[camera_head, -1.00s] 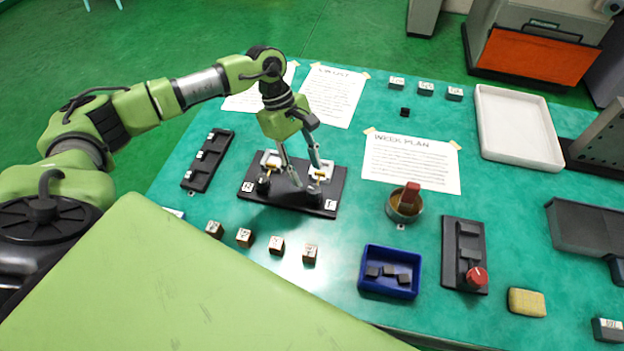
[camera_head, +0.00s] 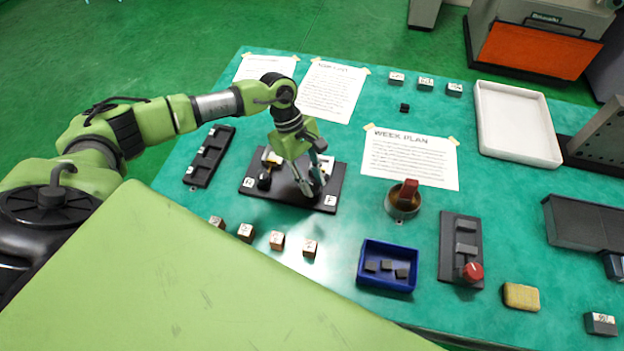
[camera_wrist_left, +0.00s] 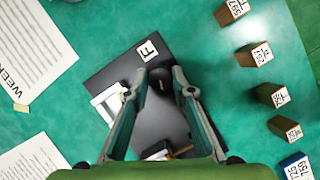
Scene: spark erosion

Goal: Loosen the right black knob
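A black plate (camera_head: 290,194) on the green table carries two black knobs and light metal pieces. The left black knob (camera_head: 264,181) stands free, with a white label beside it. The right black knob (camera_wrist_left: 160,80) is near the plate's other labelled corner. In the head view it is mostly hidden by my left gripper (camera_head: 313,190). In the left wrist view the fingertips of my left gripper (camera_wrist_left: 160,82) stand on either side of this knob, with little or no gap. Whether they press on it is unclear. My right gripper is not in view.
Several small labelled blocks (camera_head: 277,240) line the table's near edge. A blue bin (camera_head: 388,287), a brass-coloured bowl (camera_head: 403,212) and a dark holder with a red knob (camera_head: 473,271) stand to the right. Taped paper sheets (camera_head: 410,160) lie behind.

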